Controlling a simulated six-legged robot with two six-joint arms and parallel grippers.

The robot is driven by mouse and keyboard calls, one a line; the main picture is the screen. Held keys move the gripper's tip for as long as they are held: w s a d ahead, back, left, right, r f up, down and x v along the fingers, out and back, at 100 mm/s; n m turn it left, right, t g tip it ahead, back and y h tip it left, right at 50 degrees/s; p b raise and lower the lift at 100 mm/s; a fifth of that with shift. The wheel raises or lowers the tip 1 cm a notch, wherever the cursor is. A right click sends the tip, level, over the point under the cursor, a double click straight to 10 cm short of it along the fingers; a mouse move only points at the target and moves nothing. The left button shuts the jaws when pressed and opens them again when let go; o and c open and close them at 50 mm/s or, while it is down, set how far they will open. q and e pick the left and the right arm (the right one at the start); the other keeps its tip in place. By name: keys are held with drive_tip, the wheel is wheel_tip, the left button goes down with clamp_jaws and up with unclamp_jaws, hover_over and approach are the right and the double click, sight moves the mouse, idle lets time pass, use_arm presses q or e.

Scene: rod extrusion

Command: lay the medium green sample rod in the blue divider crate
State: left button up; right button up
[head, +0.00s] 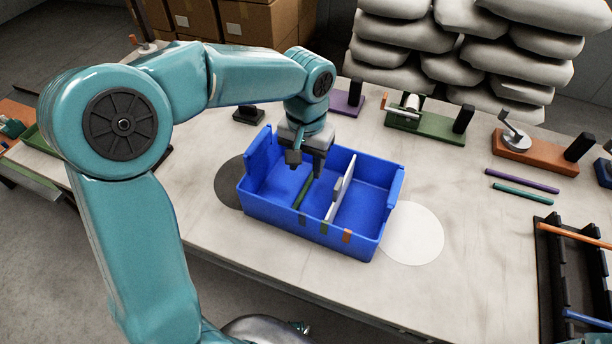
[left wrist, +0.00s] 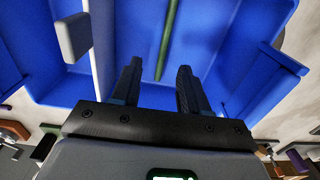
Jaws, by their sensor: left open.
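The blue divider crate (head: 268,222) stands on the pale table, with a white divider (head: 340,186) across it. A green rod (head: 302,193) lies inside the crate, in the compartment left of the divider. Its far part is hidden behind my gripper in the head view. My left gripper (head: 304,172) points down into that compartment above the rod, with its fingers apart. In the left wrist view the rod (left wrist: 168,38) lies beyond the open fingers (left wrist: 158,76), with nothing gripped between them. My right gripper is not in view.
Coloured tags mark the crate's front wall. A purple rod (head: 521,181) and a teal rod (head: 523,194) lie on the table at right. A black rack (head: 548,270) with rods stands at lower right. Fixtures (head: 425,122) line the back. A white disc (head: 418,235) lies beside the crate.

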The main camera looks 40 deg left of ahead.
use_arm(q)
wheel_tip(320, 180, up, 4)
drive_tip(key=shift+f, duration=0.1)
drive_tip(key=shift+s, duration=0.1)
idle(0.6)
